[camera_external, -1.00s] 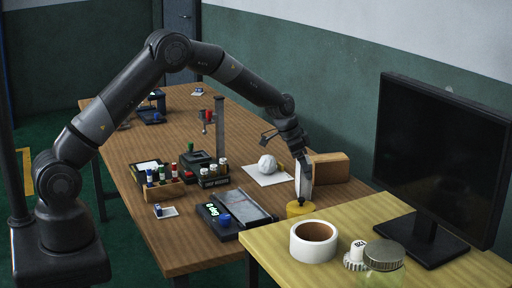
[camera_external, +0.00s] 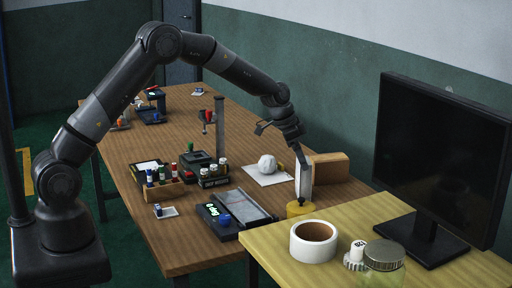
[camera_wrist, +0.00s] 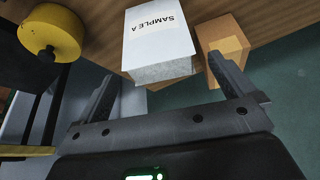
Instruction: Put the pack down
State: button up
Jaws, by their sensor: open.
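The pack (camera_external: 305,187) is a pale upright box on the brown table, just behind a yellow round thing. In the wrist view the pack (camera_wrist: 158,35) shows a white face lettered "SAMPLE A" and a grey speckled end. My gripper (camera_external: 300,151) is above the pack in the outside view. In the wrist view my gripper (camera_wrist: 165,66) has its two fingers spread wide, with the pack's end between and beyond their tips. No finger visibly presses on the pack. The pack's foot is partly hidden by the yellow thing.
A wooden block (camera_external: 331,167) stands close right of the pack. The yellow round thing (camera_external: 298,210) is close in front. A white crumpled ball (camera_external: 267,164) lies on paper to the left. A monitor (camera_external: 440,150) and tape roll (camera_external: 314,241) occupy the yellow table.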

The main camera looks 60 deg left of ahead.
jog(key=s+d+r+n, duration=0.1)
jog(key=s+r, duration=0.5)
jog(key=r, duration=0.3)
jog(key=s+d+r, duration=0.1)
jog(key=s+r, duration=0.6)
jog(key=r, duration=0.1)
jog(key=s+d+r+n, duration=0.15)
jog(key=s+r, duration=0.45)
jog(key=s, duration=0.6)
jog(key=s+d+f+n+t+y, duration=0.1)
jog(key=s+n, duration=0.1)
jog(key=s, duration=2.1)
jog(key=shift+s+f+y, duration=0.35)
jog(key=shift+y, duration=0.05)
